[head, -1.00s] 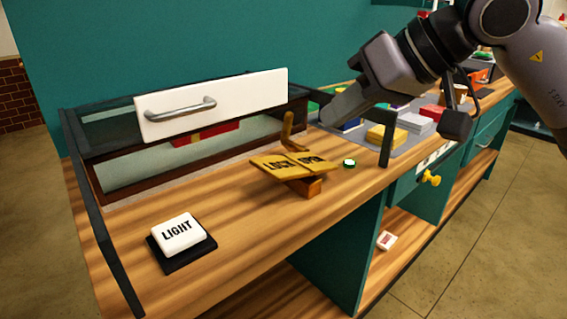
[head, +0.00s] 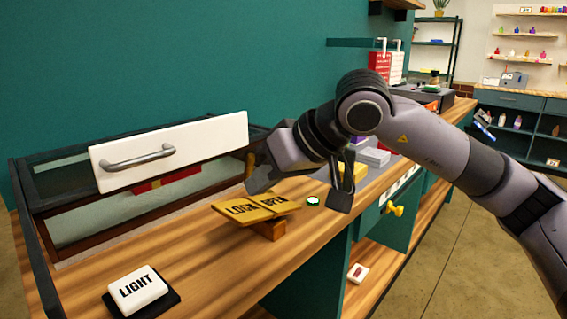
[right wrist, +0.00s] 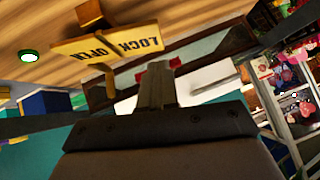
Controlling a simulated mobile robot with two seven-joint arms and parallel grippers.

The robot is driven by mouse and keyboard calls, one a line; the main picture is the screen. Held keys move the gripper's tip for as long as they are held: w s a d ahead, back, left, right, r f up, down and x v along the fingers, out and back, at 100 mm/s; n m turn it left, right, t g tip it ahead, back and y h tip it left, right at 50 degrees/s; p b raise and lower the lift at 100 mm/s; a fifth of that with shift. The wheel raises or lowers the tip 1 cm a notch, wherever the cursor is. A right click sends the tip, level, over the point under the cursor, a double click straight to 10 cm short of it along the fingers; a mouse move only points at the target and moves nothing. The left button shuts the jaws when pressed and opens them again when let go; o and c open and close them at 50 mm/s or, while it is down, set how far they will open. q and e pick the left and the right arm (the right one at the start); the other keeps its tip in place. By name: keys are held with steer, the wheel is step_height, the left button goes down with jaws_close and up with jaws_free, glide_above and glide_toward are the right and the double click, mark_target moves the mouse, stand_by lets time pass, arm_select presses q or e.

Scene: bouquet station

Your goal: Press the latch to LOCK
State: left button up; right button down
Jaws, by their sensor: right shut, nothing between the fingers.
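The latch (head: 256,207) is a yellow rocker plate on a wooden block, on the wooden counter. Its left half reads LOCK and its right half reads OPEN; I cannot tell clearly how it is tilted. A golden upright piece (head: 250,163) stands behind it. My right gripper (head: 261,183) is shut and empty, just above and behind the plate, seemingly not touching it. In the right wrist view the latch (right wrist: 106,46) appears upside down beyond the closed fingers (right wrist: 157,86). My left gripper is not in view.
A glass-sided case with a white handled front (head: 170,150) stands behind the latch, with a red item inside. A LIGHT button (head: 138,288) sits at the front left. A small green-rimmed button (head: 313,202) is right of the latch. Coloured blocks lie further right.

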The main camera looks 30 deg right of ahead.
mark_target(243, 223)
steer(key=f, duration=0.1)
steer(key=a+f, duration=0.1)
steer(key=f, duration=0.2)
steer(key=shift+w+a+f, duration=0.2)
steer(key=shift+w+f, duration=0.05)
steer(key=shift+f, duration=0.1)
steer(key=shift+f, duration=0.1)
steer(key=shift+s+a+f+h+b, duration=0.1)
steer(key=shift+a+f+h+b, duration=0.15)
steer(key=shift+b, duration=0.25)
steer(key=shift+s+a+f+n+h+b, duration=0.15)
steer(key=shift+f+n+h+b, duration=0.2)
steer(key=shift+b, duration=0.25)
steer(key=shift+a+f+n+t+h+b, duration=0.35)
steer(key=shift+f+h+b, duration=0.3)
steer(key=shift+b, duration=0.45)
steer(key=shift+s+a+f+b, duration=0.15)
steer(key=shift+f+b, duration=0.6)
steer(key=shift+b, duration=0.6)
